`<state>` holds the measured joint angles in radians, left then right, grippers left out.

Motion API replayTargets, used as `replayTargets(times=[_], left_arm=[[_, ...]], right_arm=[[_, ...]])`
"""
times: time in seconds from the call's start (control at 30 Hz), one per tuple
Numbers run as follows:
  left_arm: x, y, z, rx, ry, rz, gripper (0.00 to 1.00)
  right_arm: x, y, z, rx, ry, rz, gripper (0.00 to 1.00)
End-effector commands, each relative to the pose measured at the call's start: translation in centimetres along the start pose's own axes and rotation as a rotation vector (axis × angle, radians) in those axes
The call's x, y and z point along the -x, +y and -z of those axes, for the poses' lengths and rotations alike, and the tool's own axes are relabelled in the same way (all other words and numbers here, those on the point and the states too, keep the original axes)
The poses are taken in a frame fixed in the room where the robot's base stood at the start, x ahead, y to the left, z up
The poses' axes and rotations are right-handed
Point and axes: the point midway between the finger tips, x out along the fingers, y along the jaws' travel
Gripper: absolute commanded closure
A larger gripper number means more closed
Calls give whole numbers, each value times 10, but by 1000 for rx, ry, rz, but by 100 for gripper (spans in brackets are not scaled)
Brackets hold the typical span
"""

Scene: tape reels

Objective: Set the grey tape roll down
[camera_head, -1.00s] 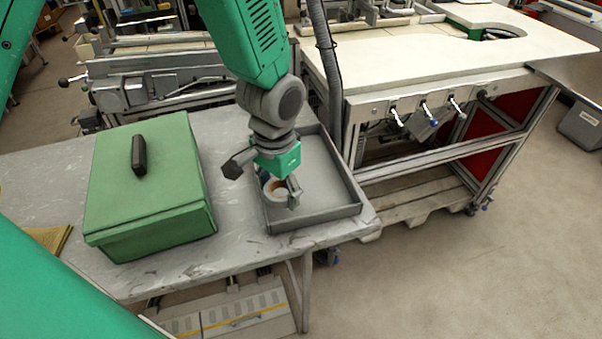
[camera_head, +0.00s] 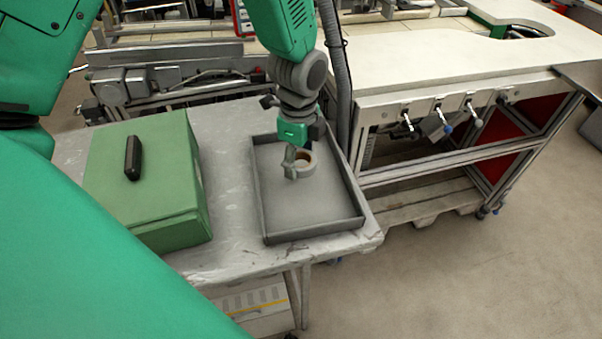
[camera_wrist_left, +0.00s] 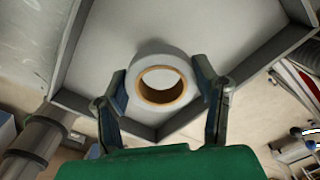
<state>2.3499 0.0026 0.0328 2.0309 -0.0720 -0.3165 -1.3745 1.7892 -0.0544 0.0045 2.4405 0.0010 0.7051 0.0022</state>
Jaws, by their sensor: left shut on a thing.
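The grey tape roll (camera_head: 307,168), a ring with a brown core, is over the far half of a shallow grey tray (camera_head: 305,215). My left gripper (camera_head: 298,160) points down and is shut on the roll. In the left wrist view the roll (camera_wrist_left: 163,57) sits between the two fingertips (camera_wrist_left: 162,80), which press on its opposite sides. The tray floor (camera_wrist_left: 225,35) lies behind it. I cannot tell whether the roll touches the floor. My right gripper is not in view.
A green box (camera_head: 150,175) with a black handle stands left of the tray on the grey table (camera_head: 225,250). The tray walls surround the roll. The near part of the tray is empty. A white-topped workbench (camera_head: 440,65) stands behind to the right.

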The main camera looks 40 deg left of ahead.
Motion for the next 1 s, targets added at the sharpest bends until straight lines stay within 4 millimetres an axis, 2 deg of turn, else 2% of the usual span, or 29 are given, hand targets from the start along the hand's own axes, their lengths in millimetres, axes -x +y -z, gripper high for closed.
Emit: replayTargets(times=[0.17,0.4,0.73,0.77,0.8,0.83,1.0], left_arm=[[-13,0,2,-1,-2,1,72],[-44,0,2,0,-4,0,72],[-46,0,1,0,-2,2,72],[-47,0,1,1,-1,2,42],[-46,0,1,1,-1,3,28],[-46,0,1,1,-1,2,25],[-46,0,1,1,-2,2,25]], right_arm=[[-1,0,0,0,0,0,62],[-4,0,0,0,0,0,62],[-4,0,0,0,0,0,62],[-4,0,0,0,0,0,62],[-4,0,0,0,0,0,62],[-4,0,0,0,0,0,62],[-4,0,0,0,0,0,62]])
